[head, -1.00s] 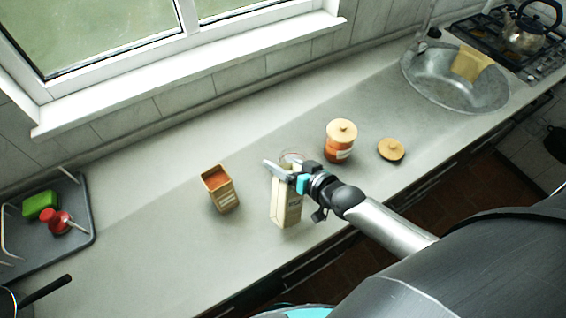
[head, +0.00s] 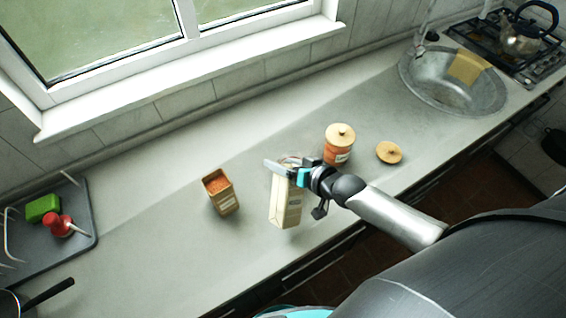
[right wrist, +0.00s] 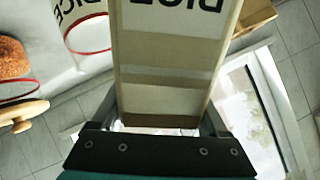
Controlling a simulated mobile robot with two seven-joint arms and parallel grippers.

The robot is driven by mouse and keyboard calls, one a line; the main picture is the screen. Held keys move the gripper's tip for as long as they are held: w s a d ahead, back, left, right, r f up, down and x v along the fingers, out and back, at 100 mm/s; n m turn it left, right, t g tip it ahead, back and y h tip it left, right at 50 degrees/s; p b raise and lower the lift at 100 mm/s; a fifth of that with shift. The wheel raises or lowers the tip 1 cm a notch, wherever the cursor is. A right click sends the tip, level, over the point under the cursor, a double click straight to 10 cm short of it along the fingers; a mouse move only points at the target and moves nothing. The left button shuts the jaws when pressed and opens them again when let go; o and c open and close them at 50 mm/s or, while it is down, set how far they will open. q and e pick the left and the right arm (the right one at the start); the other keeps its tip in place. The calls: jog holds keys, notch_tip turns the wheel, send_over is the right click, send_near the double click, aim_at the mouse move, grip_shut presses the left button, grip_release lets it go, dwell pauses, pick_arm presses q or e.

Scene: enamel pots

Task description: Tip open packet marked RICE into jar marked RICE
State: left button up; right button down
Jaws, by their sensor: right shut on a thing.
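The pale RICE packet (head: 285,207) is held roughly upright in my right gripper (head: 287,169), near its upper end. The packet (right wrist: 168,70) fills the middle of the right wrist view, its lettering upside down. In the head view, the gripper hides its top, and I cannot tell whether its base touches the counter. The glass RICE jar (right wrist: 88,35), with a red ring and no lid visible, shows in the right wrist view. In the head view it is mostly hidden behind my gripper. My left gripper is not in view.
A jar of orange-red contents with a wooden lid (head: 338,147) stands right of the gripper. A loose wooden lid (head: 389,152) lies beside it. An open tan packet with orange contents (head: 221,195) stands left. A grey tray (head: 80,240) is far left, a sink (head: 440,95) far right.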

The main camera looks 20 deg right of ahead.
jog(key=shift+w+r+m+g, duration=0.2)
jog(key=shift+m+g, duration=0.1)
jog(key=shift+g, duration=0.1)
jog(key=shift+w+d+m+g+y, duration=0.15)
jog(key=shift+m+g+y, duration=0.35)
jog(key=shift+g, duration=0.4)
jog(key=shift+m+g+b, duration=0.3)
jog(key=shift+g, duration=0.2)
jog(key=shift+g+y+b, duration=0.3)
jog(key=shift+w+d+r+m+g+y+b, duration=0.1)
jog(key=shift+w+d+m+g+y+b, duration=0.4)
jog(key=shift+w+b, duration=0.5)
jog(key=shift+w+d+m+g+y+b, duration=0.15)
jog(key=shift+m+g+y+b, duration=0.75)
jog(key=shift+g+b, duration=0.65)
dwell(0.5)
